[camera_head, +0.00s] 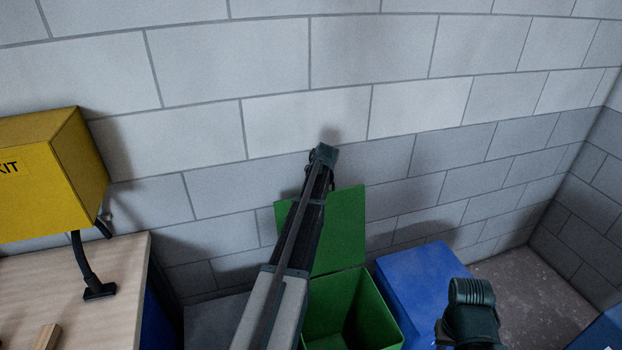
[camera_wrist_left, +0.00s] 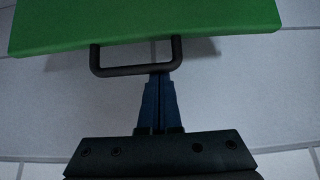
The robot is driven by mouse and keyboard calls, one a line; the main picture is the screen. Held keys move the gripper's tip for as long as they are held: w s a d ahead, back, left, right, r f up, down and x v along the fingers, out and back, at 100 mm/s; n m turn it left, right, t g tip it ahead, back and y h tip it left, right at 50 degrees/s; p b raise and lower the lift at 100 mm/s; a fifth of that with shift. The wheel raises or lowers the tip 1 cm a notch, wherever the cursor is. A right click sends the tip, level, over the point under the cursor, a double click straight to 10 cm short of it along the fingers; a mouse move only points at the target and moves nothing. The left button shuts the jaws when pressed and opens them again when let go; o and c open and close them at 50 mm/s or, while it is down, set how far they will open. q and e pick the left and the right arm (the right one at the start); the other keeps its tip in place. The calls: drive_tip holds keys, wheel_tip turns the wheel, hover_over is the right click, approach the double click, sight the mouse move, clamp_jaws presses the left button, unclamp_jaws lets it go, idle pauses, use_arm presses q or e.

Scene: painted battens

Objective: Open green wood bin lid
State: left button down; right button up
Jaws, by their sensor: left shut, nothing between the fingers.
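The green bin (camera_head: 383,322) stands against the wall with its green lid (camera_head: 345,230) raised, leaning back near upright. The bin's mouth is uncovered and its inside shows. In the left wrist view the lid (camera_wrist_left: 150,25) fills the top, with a dark U-shaped handle (camera_wrist_left: 125,72) on its edge. My left gripper (camera_wrist_left: 161,80) is shut and empty, its tips at the handle's bar; I cannot tell whether they touch. In the head view my left arm covers part of the lid and hides the fingers. The dark end of my right arm shows at lower right, its fingers out of sight.
A blue bin (camera_head: 425,268) stands just right of the green one. A wooden bench (camera_head: 110,275) with a yellow kit box (camera_head: 35,180) is at left. The block wall (camera_head: 420,100) is close behind the lid. Floor (camera_head: 535,290) is clear at far right.

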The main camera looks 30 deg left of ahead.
use_arm(q)
drive_tip(key=shift+w, duration=0.1)
drive_tip(key=s+d+r, duration=0.1)
drive_tip(key=s+d, duration=0.4)
drive_tip(key=d, duration=0.1)
drive_tip(key=shift+s+d+t+y, duration=0.2)
drive_tip(key=shift+s+t+y, duration=0.1)
drive_tip(key=shift+t+y, duration=0.1)
drive_tip(key=shift+w+a+r, duration=0.1)
drive_tip(key=shift+w+a, duration=0.05)
drive_tip(key=w+a+r+p+v, duration=0.1)
drive_tip(key=p+v, duration=0.6)
drive_tip(key=v, duration=0.1)
drive_tip(key=shift+r, duration=0.15)
